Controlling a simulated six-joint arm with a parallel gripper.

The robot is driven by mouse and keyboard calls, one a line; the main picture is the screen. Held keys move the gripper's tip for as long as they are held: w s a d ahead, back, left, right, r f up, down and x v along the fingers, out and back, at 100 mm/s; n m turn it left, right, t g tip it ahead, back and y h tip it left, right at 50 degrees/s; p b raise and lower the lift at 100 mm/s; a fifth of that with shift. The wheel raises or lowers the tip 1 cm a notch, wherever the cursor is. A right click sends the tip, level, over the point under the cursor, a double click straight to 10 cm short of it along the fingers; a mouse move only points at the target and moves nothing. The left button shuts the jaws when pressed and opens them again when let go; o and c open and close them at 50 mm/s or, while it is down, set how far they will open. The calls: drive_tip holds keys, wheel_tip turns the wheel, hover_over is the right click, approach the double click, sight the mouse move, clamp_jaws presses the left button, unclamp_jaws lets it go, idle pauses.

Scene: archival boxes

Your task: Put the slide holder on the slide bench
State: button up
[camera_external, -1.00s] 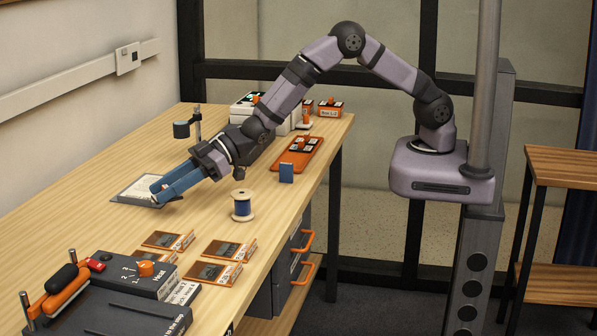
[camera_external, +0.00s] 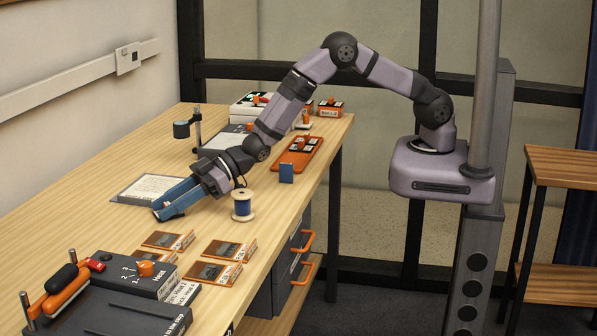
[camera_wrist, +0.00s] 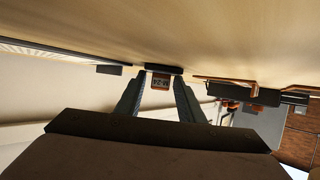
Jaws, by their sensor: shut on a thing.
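My gripper (camera_external: 162,212) is low over the wooden table, beside the near edge of a pale sheet, its blue fingers pointing left and down. In the wrist view my gripper (camera_wrist: 160,75) is shut on a small orange-brown piece with a printed label, the slide holder (camera_wrist: 160,83), held between the fingertips. The external view does not show the holder clearly; the fingers hide it. I cannot tell for certain which thing is the slide bench.
A spool of blue thread (camera_external: 242,206) stands just right of my gripper. An orange tray (camera_external: 313,158) and a blue block (camera_external: 286,173) are farther back. Several orange-edged frames (camera_external: 222,249) and a dark box with an orange knob (camera_external: 125,277) are nearer. The pale sheet (camera_external: 147,188) lies flat.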

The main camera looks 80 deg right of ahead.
drive_tip(key=o, duration=1)
drive_tip(key=shift+r, duration=0.1)
drive_tip(key=b+v, duration=0.1)
drive_tip(key=v, duration=1.1)
